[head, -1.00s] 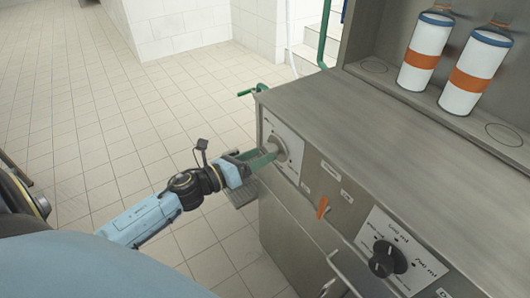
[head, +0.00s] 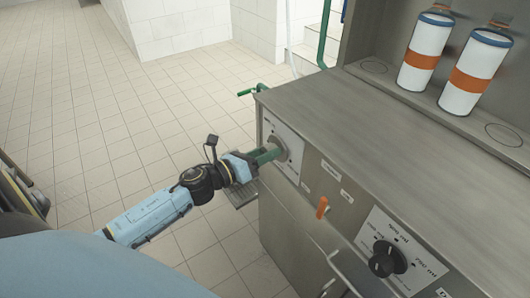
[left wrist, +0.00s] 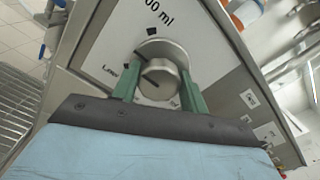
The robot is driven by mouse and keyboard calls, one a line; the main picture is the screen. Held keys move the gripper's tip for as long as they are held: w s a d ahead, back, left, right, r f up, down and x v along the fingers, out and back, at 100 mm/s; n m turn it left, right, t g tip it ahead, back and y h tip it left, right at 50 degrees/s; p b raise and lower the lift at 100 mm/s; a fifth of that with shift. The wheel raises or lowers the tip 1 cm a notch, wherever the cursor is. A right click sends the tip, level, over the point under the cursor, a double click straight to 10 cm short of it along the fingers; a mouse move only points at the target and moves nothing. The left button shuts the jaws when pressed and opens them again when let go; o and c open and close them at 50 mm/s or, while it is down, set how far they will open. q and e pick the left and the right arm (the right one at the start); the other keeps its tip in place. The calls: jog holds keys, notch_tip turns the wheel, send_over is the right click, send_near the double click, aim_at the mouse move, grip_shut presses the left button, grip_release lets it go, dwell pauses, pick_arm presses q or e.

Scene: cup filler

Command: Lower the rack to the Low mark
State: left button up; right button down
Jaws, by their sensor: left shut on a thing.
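The rack (head: 243,192), a dark grille, sticks out low at the left end of the steel machine. It also shows at the left edge of the left wrist view (left wrist: 14,100). A round metal dial knob (left wrist: 162,80) sits on a pale marked plate (left wrist: 215,62). A dark line on the knob points up and left in the wrist view; print beside it there seems to start with "Low". My left gripper (head: 268,154) is shut on this knob, with one green finger on each side. My right gripper is not in view.
The machine (head: 380,130) has an orange lever (head: 322,207), a black knob (head: 388,260) and a bar handle on its front. Two white bottles with orange bands (head: 424,50) stand on top.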

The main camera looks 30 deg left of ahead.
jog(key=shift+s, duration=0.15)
pick_arm(q)
jog(key=shift+n+p, duration=0.3)
jog(key=shift+n, duration=0.2)
jog(key=shift+n+p, duration=0.6)
jog(key=shift+n, duration=0.5)
jog(key=n+p, duration=0.1)
jog(key=n, duration=0.2)
jog(key=shift+a+n+p, duration=0.1)
jog(key=shift+n+p, duration=0.2)
jog(key=shift+p, duration=0.1)
jog(key=n+p, duration=0.1)
jog(key=n, duration=0.1)
jog(key=shift+n, duration=0.3)
jog(key=shift+f+n+p, duration=0.1)
jog(key=shift+n+p, duration=0.4)
jog(key=shift+n, duration=0.8)
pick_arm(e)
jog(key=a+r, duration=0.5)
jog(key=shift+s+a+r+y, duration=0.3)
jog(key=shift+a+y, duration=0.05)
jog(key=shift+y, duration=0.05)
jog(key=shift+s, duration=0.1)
